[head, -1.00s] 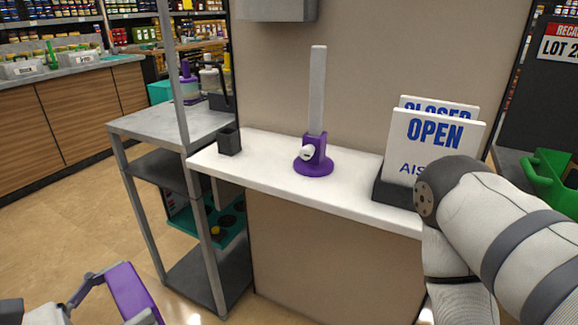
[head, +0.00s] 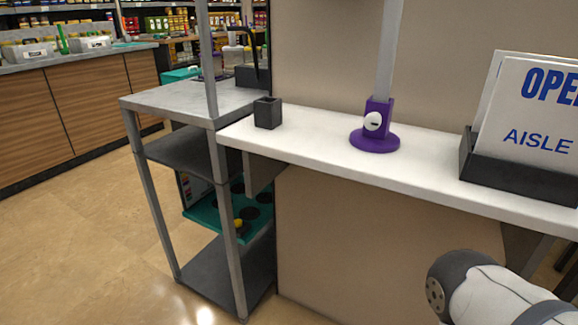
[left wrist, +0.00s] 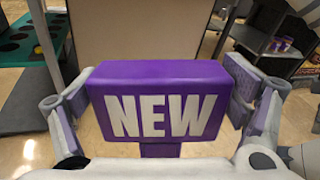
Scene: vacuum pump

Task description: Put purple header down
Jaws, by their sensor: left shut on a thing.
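The purple header (left wrist: 162,82) is a block with white letters NEW, and it shows in the left wrist view. My left gripper (left wrist: 158,108) is shut on it, with one finger at each side. The header is held in the air, and a short purple neck shows below it. It is outside the head view. In the head view, a purple round base (head: 375,140) with a white knob and a tall grey post (head: 388,50) stands upright on the white counter (head: 330,155). My right gripper is out of view.
A black sign holder (head: 515,180) with OPEN signs is on the counter's right. A small dark cup (head: 267,112) stands near its left end. A grey shelf rack (head: 185,103) adjoins it there. The counter between cup and purple base is clear.

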